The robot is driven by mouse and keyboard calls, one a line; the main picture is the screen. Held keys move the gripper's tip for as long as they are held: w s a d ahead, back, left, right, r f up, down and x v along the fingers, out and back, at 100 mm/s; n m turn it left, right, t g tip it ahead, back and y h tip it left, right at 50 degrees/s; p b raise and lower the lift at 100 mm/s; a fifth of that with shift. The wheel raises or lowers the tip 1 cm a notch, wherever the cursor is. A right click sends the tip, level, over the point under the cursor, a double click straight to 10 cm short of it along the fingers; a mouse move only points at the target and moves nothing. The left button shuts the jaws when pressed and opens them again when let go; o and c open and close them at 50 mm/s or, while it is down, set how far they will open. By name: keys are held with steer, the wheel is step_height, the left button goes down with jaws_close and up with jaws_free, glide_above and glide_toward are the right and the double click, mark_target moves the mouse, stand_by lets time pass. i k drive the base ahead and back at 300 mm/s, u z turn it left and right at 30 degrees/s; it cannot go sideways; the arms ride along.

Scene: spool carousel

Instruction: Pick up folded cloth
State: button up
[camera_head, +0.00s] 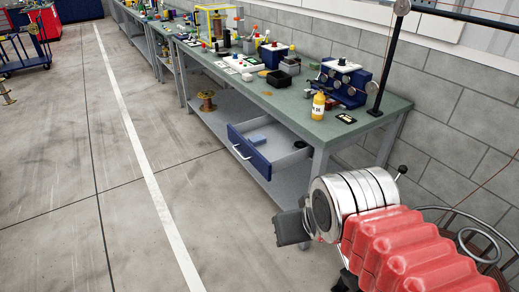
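The green workbench (300,113) stands along a grey block wall. A yellow bottle (318,105), a black bin (279,79) and a blue fixture (347,88) stand on it. A spool (207,100) sits on the lower shelf.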

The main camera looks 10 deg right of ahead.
mark_target(257, 141)
steer(key=k, duration=0.2)
steer(key=u, duration=0.25)
steer(key=i, duration=0.55)
steer(key=u, duration=0.6)
steer(key=i, duration=1.45)
steer(key=z, duration=0.3)
steer(key=i, duration=0.65)
steer(key=z, duration=0.8)
steer(key=i, duration=0.5)
steer(key=z, duration=0.35)
